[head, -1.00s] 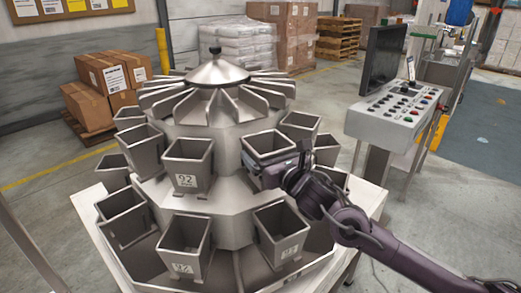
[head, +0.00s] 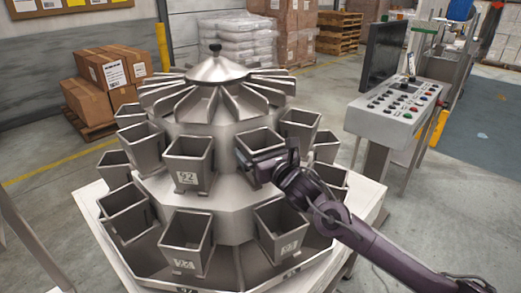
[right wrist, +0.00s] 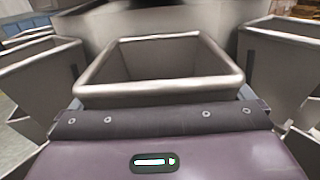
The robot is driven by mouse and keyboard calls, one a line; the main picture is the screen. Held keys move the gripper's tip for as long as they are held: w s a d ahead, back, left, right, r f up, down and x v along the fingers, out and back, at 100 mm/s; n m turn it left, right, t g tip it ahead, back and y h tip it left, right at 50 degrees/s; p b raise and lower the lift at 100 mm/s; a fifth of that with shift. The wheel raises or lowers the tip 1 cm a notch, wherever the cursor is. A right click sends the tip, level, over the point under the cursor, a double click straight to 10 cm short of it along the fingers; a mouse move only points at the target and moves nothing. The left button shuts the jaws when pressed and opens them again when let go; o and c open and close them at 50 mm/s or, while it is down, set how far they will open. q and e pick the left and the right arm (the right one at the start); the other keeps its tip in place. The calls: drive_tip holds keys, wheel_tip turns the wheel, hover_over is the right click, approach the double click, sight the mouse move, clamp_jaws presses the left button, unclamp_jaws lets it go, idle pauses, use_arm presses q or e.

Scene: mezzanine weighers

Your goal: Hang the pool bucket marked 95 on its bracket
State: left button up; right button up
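A grey steel bucket (head: 261,140) is at the upper ring of the weigher (head: 237,222), right of the upper bucket marked 92 (head: 189,163). My right gripper (head: 268,158) is shut on its near side. The gripper covers its front, so no number can be read on it. In the right wrist view the bucket's open rim (right wrist: 160,65) is upright and close ahead of the gripper, with the weigher body behind. The bracket is hidden, and I cannot tell whether the bucket touches it. My left gripper is not in view.
Upper buckets stand close on both sides, one at the right (head: 299,128). Lower buckets (head: 280,230) hang below the right arm. A control console (head: 397,120) with a monitor stands at the right. Boxes (head: 107,75) are at the back left.

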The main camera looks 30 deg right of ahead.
drive_tip(key=shift+r, duration=0.2)
drive_tip(key=shift+s+f, duration=0.2)
drive_tip(key=shift+s, duration=0.15)
drive_tip(key=s+b, duration=0.2)
drive_tip(key=s, duration=0.9)
drive_tip(key=shift+s+d, duration=0.15)
drive_tip(key=shift+s, duration=0.05)
drive_tip(key=shift+r, duration=0.1)
